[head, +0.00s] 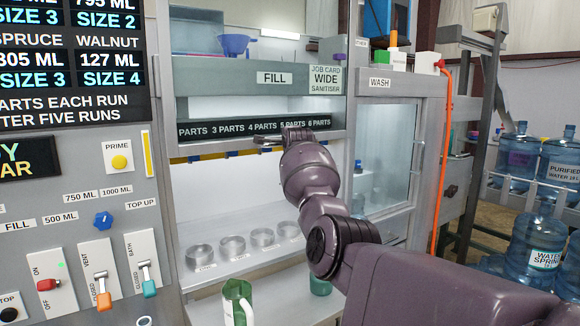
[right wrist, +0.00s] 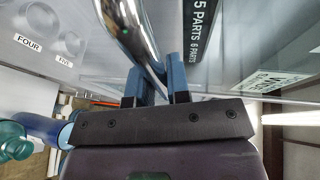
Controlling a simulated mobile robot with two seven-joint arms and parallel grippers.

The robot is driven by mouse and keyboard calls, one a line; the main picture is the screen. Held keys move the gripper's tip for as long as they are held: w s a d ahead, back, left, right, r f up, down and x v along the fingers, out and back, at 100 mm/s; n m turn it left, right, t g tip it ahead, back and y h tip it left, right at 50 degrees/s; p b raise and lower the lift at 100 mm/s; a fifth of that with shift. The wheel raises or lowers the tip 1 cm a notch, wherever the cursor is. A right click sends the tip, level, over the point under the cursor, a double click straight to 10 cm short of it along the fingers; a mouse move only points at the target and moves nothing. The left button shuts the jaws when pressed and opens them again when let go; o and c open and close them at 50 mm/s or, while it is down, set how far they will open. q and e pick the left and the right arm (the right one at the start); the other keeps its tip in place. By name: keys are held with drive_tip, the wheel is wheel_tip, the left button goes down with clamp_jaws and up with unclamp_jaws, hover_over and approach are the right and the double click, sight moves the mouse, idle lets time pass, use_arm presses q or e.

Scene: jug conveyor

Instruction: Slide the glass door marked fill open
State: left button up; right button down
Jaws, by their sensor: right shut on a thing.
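The station marked fill has its FILL label (head: 273,78) on a grey panel, above a black strip reading PARTS (head: 228,129). A bright metal handle bar (right wrist: 130,30) crosses the right wrist view beside the strip. My right gripper (head: 283,138) is at the strip's lower edge in the head view. Its blue fingers (right wrist: 154,85) are on either side of the bar and shut on it. The gripper hides much of the bar in the head view. Whether glass covers the space below the strip is hard to tell. My left gripper is out of view.
Several clear cups (head: 233,247) stand in a row inside. Green jugs (head: 237,302) stand on the ledge in front. The wash compartment's glass door (head: 384,150) is to the right, with an orange hose (head: 442,170) beyond. A control panel (head: 75,215) is at the left.

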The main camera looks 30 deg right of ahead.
wheel_tip(320, 180, up, 3)
drive_tip(key=shift+f, duration=0.2)
drive_tip(key=shift+r, duration=0.3)
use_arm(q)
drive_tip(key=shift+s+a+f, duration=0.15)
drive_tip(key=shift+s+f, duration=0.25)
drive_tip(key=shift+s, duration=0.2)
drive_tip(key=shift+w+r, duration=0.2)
use_arm(e)
drive_tip(key=c, duration=1.1)
unclamp_jaws()
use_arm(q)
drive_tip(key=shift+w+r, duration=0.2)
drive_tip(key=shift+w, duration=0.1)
use_arm(e)
drive_tip(key=shift+f, duration=0.1)
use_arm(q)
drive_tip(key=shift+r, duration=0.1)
use_arm(e)
drive_tip(key=shift+s, duration=0.1)
